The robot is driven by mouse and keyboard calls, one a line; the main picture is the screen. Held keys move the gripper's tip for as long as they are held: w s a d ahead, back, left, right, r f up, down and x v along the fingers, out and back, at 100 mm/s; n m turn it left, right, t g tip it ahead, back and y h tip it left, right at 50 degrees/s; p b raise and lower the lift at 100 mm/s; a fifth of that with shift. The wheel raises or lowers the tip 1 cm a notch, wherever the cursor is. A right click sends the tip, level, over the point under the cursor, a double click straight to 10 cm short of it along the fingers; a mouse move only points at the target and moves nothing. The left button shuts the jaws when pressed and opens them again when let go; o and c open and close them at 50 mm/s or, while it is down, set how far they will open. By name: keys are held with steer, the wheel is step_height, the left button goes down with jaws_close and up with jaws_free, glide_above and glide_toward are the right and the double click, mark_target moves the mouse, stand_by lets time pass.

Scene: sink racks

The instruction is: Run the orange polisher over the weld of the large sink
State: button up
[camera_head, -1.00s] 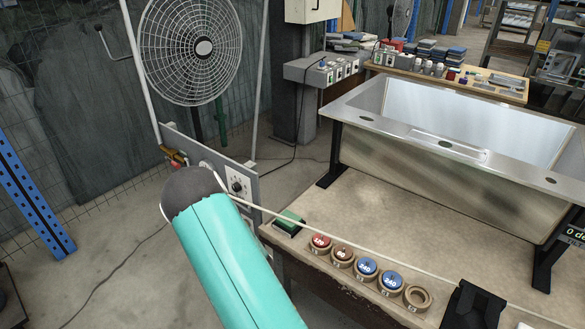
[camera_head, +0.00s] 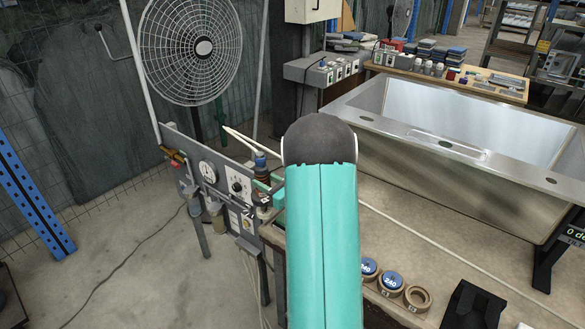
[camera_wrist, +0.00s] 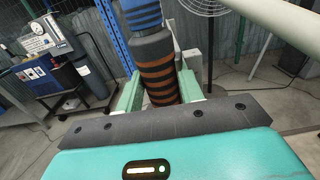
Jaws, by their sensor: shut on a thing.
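The polisher (camera_wrist: 157,68), a dark cylinder with orange-brown and blue bands, stands between the two green fingers of my gripper (camera_wrist: 158,88). My gripper is shut on it. In the head view the polisher (camera_head: 261,173) shows small at the left of my arm, partly hidden, with my gripper (camera_head: 267,190) around it near the grey control panel. The large sink (camera_head: 395,168) stands to the right on the bench, apart from my gripper. A pale rectangular patch with a slot (camera_head: 447,144) lies on its rim. I cannot clearly make out the weld line.
A control panel (camera_head: 212,180) with dials is beside my gripper. A fan (camera_head: 190,48) stands behind it. A pale cable crosses the bench (camera_head: 430,245).

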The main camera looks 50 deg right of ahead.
steer(key=s+d+r, duration=0.5)
steer(key=s, duration=0.1)
steer(key=shift+d+r, duration=0.15)
steer(key=shift+d, duration=0.1)
steer(key=shift+f, duration=3.45)
steer(key=shift+r, duration=0.1)
step_height(320, 180, up, 7)
